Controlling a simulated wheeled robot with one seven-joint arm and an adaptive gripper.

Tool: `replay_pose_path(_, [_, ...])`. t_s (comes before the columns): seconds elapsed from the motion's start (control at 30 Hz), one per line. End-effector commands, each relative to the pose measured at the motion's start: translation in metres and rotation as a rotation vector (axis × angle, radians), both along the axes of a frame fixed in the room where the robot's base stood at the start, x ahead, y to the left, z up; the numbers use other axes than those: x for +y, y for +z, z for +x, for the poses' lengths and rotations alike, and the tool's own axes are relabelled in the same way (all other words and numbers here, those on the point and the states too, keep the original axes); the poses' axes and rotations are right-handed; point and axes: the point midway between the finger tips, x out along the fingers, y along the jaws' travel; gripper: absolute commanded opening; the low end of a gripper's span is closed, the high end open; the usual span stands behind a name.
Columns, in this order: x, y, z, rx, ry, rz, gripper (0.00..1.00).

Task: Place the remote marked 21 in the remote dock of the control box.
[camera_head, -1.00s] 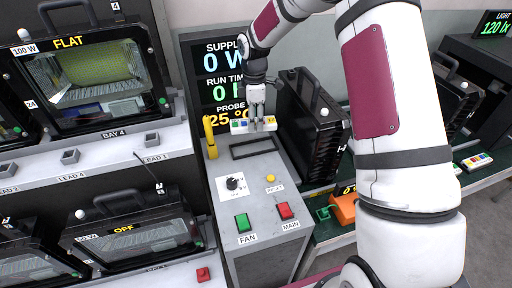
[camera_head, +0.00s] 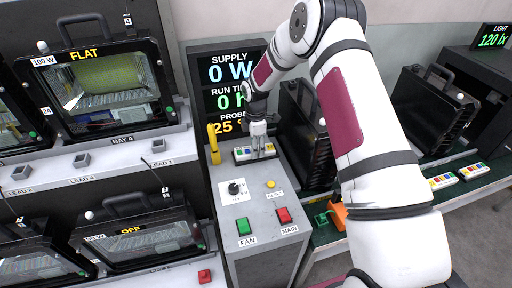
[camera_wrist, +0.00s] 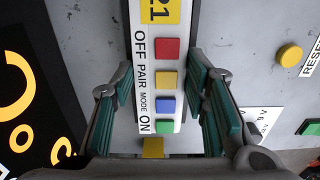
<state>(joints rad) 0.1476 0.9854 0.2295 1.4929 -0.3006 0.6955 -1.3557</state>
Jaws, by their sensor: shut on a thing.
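The remote marked 21 (camera_wrist: 158,75) is white with a yellow number label and red, yellow, blue and green buttons. My gripper (camera_wrist: 162,95) is shut on it, with teal pads along its long sides. In the head view the remote (camera_head: 243,155) lies flat at the dark-rimmed dock on top of the grey control box (camera_head: 262,207), under my gripper (camera_head: 257,152). The remote and fingers hide most of the dock. I cannot tell whether the remote rests fully inside the rim or just above it.
The box top also carries a yellow post (camera_head: 213,143), a black knob (camera_head: 235,188), a yellow reset button (camera_head: 270,184), a green FAN switch (camera_head: 243,226) and a red MAIN switch (camera_head: 284,215). A black floodlight (camera_head: 308,135) stands close on the right. Two more remotes (camera_head: 441,182) lie on the right bench.

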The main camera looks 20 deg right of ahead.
Motion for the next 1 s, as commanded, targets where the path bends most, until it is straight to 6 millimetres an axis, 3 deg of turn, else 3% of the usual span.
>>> replay_pose_path(0.17, [0.001,-0.004,-0.001,0.004,0.001,0.000,0.00])
replay_pose_path(0.2, [0.001,-0.004,-0.002,0.005,0.002,0.000,0.48])
replay_pose_path(0.27, [0.001,-0.004,-0.002,0.005,0.001,0.000,0.61])
replay_pose_path(0.67, [0.000,0.002,0.000,0.002,0.001,0.000,0.61])
replay_pose_path(0.77, [0.000,0.014,0.001,0.000,0.000,0.001,0.61])
replay_pose_path(1.0, [0.000,0.061,0.001,-0.003,0.001,-0.001,0.61])
